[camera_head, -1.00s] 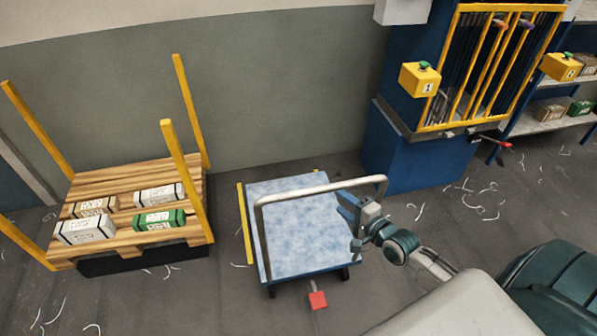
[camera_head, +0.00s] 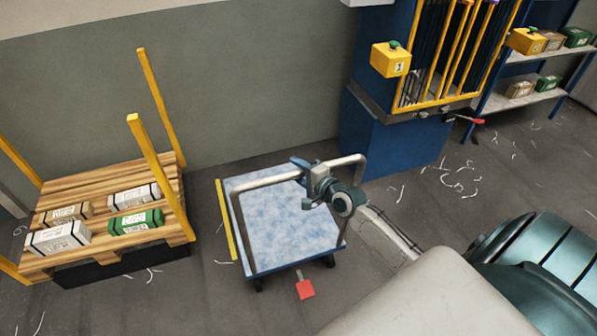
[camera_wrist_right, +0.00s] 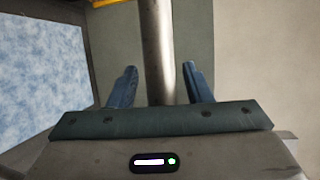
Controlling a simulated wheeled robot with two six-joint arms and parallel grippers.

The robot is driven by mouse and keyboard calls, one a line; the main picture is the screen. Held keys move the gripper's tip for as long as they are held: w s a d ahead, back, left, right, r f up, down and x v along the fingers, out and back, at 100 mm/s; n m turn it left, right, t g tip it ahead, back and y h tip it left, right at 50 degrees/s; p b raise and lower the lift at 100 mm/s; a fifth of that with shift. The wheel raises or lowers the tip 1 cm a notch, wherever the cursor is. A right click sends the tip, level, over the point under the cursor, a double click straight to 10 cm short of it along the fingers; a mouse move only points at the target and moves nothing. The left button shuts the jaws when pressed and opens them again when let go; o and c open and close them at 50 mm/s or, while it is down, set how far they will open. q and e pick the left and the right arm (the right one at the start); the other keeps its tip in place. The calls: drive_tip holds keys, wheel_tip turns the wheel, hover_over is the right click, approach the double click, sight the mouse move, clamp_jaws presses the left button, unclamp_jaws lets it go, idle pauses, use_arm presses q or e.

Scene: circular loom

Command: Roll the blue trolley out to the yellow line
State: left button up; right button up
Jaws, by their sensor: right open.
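The blue trolley (camera_head: 285,228) has a speckled light-blue deck and a grey tubular handle (camera_head: 262,182). It stands on the floor in the middle of the head view. The yellow line (camera_head: 227,220) runs along the trolley's left side. A red pedal (camera_head: 305,289) sticks out at its near edge. My right gripper (camera_head: 303,180) is at the handle's top bar. In the right wrist view the bar (camera_wrist_right: 157,45) passes between the two blue fingers, which are open with gaps beside it. My left gripper is in neither view.
A wooden pallet (camera_head: 105,180) with yellow posts and several boxes stands at left. A blue machine (camera_head: 385,140) with yellow bars and a yellow button box (camera_head: 390,59) stands behind right, beside a shelf (camera_head: 530,98). White scraps litter the grey floor.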

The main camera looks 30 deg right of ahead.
clamp_jaws()
drive_tip(key=shift+s+f, duration=0.15)
idle(1.3)
